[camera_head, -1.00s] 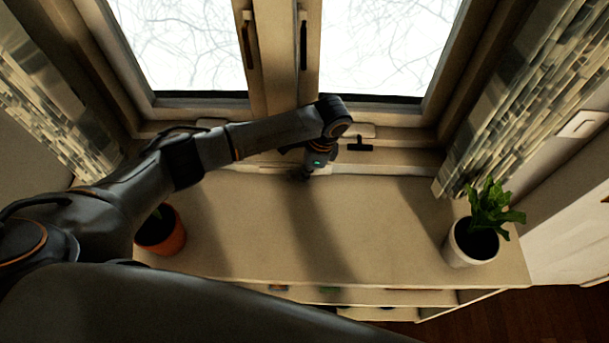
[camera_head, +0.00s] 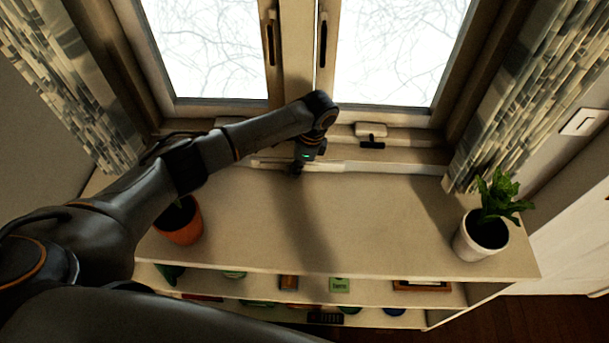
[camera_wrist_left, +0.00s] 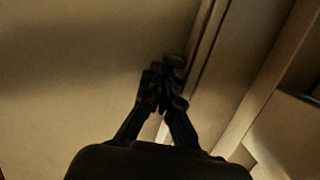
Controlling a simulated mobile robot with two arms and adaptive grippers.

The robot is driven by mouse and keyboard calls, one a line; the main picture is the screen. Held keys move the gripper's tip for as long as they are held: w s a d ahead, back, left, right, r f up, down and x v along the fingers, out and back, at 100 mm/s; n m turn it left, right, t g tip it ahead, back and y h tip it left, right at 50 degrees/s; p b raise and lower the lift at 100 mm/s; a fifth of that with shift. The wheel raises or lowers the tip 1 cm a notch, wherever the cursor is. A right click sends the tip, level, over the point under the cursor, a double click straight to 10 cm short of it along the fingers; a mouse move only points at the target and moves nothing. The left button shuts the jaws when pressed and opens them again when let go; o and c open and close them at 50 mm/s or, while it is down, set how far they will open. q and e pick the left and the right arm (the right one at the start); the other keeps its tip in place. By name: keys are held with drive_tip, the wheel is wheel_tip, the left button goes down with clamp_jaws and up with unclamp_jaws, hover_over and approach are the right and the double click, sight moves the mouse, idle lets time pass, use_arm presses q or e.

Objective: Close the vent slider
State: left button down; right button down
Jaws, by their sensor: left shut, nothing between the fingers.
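A long pale strip (camera_head: 385,168), which looks like the vent, runs along the back of the sill under the window. I cannot make out a separate slider knob on it; the gripper may hide it. My left gripper (camera_head: 296,171) points down at the strip's front edge, below the window's middle post. In the left wrist view its fingers (camera_wrist_left: 165,82) are shut with nothing between them, close beside a pale ledge. I cannot tell whether the fingertips touch it. My right gripper is not in view.
A dark handle on a pale latch (camera_head: 371,131) sits right of the gripper. An orange pot (camera_head: 180,228) stands left, partly behind my arm; a white potted plant (camera_head: 478,240) stands right. The sill top (camera_head: 360,220) between them is clear. Patterned curtains flank the window.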

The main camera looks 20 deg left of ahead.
use_arm(q)
drive_tip(key=shift+a+r, duration=0.1)
drive_tip(key=shift+a, duration=0.25)
drive_tip(key=shift+w+a+f, duration=0.2)
drive_tip(key=shift+a+f, duration=0.05)
drive_tip(key=shift+r, duration=0.2)
drive_tip(key=v, duration=1.1)
drive_tip(key=shift+d+r, duration=0.2)
drive_tip(key=shift+r, duration=0.1)
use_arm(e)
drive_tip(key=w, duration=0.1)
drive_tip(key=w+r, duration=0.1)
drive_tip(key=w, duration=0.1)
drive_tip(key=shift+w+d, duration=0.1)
